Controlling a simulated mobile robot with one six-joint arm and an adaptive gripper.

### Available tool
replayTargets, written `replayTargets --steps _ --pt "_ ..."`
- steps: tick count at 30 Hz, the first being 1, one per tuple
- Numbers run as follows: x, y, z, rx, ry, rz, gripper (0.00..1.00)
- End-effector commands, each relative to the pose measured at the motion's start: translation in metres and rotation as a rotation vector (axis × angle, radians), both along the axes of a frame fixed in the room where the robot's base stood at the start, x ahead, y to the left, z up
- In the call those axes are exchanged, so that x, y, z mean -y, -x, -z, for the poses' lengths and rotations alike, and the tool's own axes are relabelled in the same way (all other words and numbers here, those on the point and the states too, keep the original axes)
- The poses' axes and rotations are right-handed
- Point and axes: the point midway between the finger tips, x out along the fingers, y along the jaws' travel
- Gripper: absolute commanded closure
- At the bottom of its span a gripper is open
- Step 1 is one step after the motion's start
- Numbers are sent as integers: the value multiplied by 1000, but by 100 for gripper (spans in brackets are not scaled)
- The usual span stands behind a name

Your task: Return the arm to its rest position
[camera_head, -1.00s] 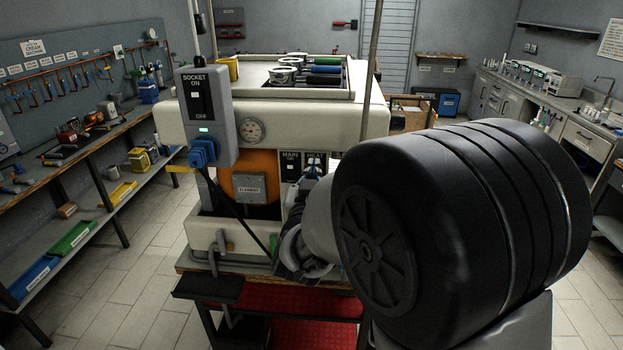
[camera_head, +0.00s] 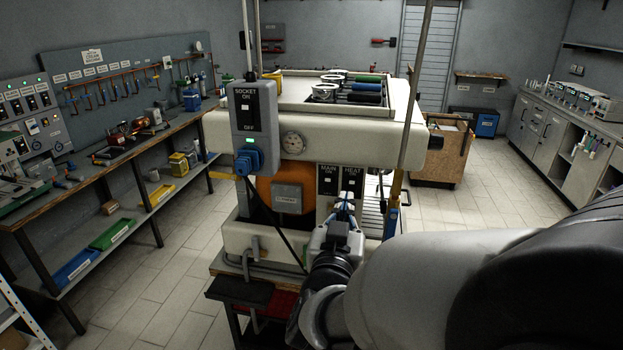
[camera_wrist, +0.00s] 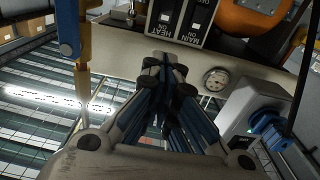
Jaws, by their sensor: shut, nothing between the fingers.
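My gripper (camera_head: 344,212) is in front of the boiler machine (camera_head: 310,133), just below the MAIN (camera_head: 328,180) and HEAT (camera_head: 352,180) switches. In the wrist view its blue and black fingers (camera_wrist: 167,70) are together with nothing between them. The same switch panel (camera_wrist: 182,20) shows beyond the fingertips there; I cannot tell the exact gap. My grey and black arm runs from the lower right of the head view to the gripper and hides part of the floor and the machine's lower right.
A socket box (camera_head: 254,110) with a blue plug (camera_head: 248,161) hangs at the machine's left. A vertical pole with a blue and yellow part (camera_head: 392,210) stands close right of the gripper. A workbench (camera_head: 110,165) lines the left wall. A wooden crate (camera_head: 440,160) stands behind right.

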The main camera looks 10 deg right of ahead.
Motion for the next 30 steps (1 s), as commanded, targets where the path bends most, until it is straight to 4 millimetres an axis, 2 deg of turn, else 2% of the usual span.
replayTargets --steps 8,11,14,20,23,27,30 --pt "-11 2 6 -90 -81 -109 100" --pt "-24 13 14 -194 -138 -210 100" --pt "-36 35 26 -321 -178 -304 100" --pt "-41 104 58 -606 -203 -413 100" --pt "-32 149 76 -760 -199 -419 100" --pt "-10 213 98 -961 -187 -375 100" --pt "5 250 109 -1068 -185 -329 100"
